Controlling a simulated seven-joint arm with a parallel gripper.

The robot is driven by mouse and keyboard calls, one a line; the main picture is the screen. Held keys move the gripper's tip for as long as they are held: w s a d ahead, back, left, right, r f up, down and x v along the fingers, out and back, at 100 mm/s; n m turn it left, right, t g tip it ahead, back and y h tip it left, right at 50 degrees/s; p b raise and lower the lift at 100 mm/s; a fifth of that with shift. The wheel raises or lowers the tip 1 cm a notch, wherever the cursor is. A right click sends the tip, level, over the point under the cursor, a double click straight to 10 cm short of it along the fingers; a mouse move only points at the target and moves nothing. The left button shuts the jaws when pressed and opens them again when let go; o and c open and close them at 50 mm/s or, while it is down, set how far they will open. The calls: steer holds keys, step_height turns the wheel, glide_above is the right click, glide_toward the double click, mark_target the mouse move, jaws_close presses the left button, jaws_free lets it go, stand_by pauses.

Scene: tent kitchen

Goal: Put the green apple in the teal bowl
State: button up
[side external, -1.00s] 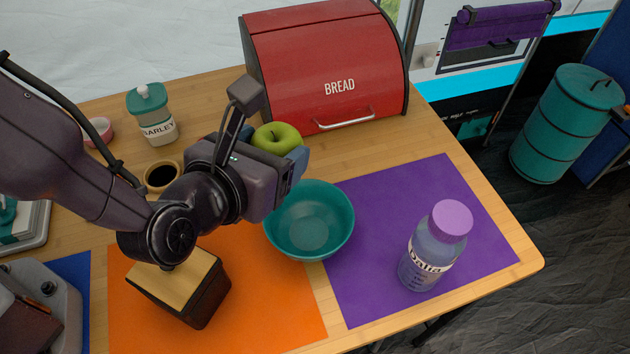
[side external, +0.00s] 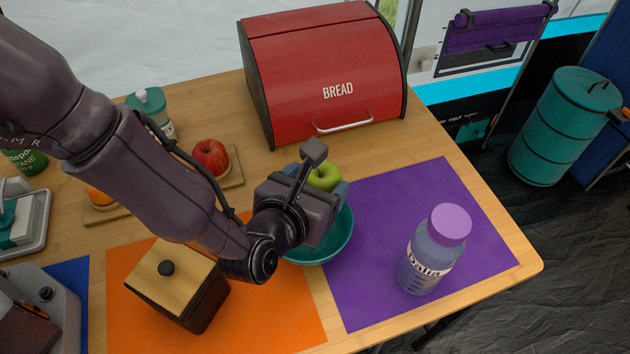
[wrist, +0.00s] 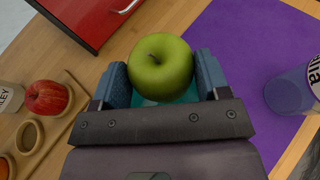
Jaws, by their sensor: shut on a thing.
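The green apple (side external: 325,176) is held between the fingers of my gripper (side external: 328,186), over the far part of the teal bowl. In the wrist view the apple (wrist: 160,66) sits between the two blue finger pads of my gripper (wrist: 160,80). The teal bowl (side external: 335,243) stands where the orange and purple mats meet, and my gripper hides much of it. Only a bit of teal shows under the apple in the wrist view. I cannot tell how high the apple is above the bowl.
A purple-capped bottle (side external: 434,250) stands on the purple mat (side external: 375,295). A wood-lidded dark box (side external: 180,285) stands on the orange mat (side external: 270,315). The red bread box (side external: 325,75) is behind the bowl. A red apple (side external: 210,157) sits on a wooden tray (side external: 235,170) at left.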

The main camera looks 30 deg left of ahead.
steer(key=shift+f, duration=0.15)
steer(key=shift+f, duration=0.4)
steer(key=o, duration=1)
steer(key=shift+c, duration=0.2)
